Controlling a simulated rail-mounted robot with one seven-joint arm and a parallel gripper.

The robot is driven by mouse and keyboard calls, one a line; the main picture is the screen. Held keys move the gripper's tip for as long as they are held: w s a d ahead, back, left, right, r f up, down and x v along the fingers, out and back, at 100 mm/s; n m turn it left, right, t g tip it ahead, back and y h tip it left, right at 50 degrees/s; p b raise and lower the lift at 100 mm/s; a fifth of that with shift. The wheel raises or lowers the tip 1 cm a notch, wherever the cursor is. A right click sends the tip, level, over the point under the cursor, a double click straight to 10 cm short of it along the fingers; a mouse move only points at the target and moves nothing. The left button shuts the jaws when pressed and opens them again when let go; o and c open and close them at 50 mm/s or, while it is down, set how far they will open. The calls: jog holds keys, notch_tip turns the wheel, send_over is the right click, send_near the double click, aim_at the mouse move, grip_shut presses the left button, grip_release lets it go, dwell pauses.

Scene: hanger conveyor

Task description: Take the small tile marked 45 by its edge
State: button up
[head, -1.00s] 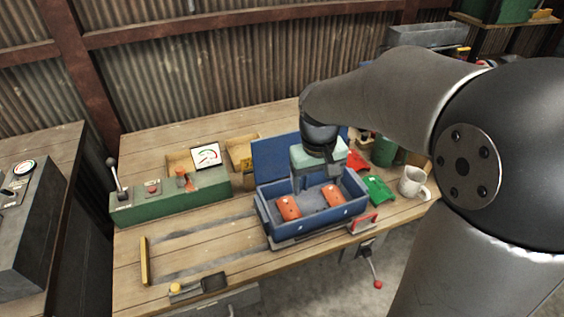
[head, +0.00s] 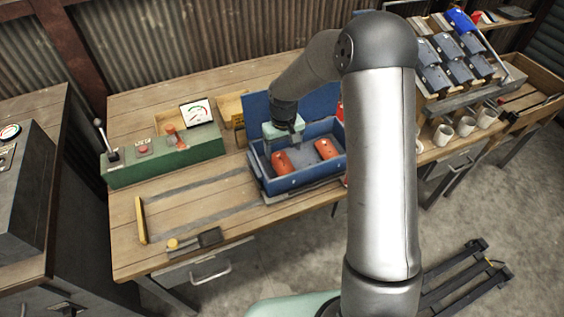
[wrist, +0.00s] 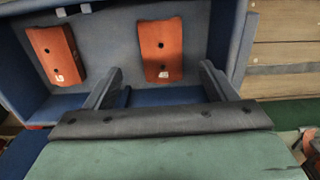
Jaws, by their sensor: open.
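My gripper (head: 298,142) is open over the rear part of an open blue box (head: 300,183) in the head view. Two orange blocks lie on the box's grey floor: the left one (head: 283,163) and the right one (head: 326,149). Both show in the wrist view, the first block (wrist: 48,55) and the second block (wrist: 161,45), each with dark holes and a small white label. I cannot read a 45 on anything.
The box's blue lid (head: 318,104) stands up behind it. A green control panel (head: 165,160) with a lever and gauge is at left. Mugs (head: 465,126) and a rack of grey-blue pieces (head: 452,60) are at right.

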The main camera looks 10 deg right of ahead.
aim_at(282, 162)
jog(key=shift+w+a+f+p, duration=0.1)
jog(key=shift+f+p, duration=0.4)
jog(key=shift+f, duration=1.2)
jog(key=shift+w+a+f+p, duration=0.1)
jog(key=shift+f+p, duration=0.4)
jog(key=shift+f, duration=1.2)
jog(key=c, duration=1.1)
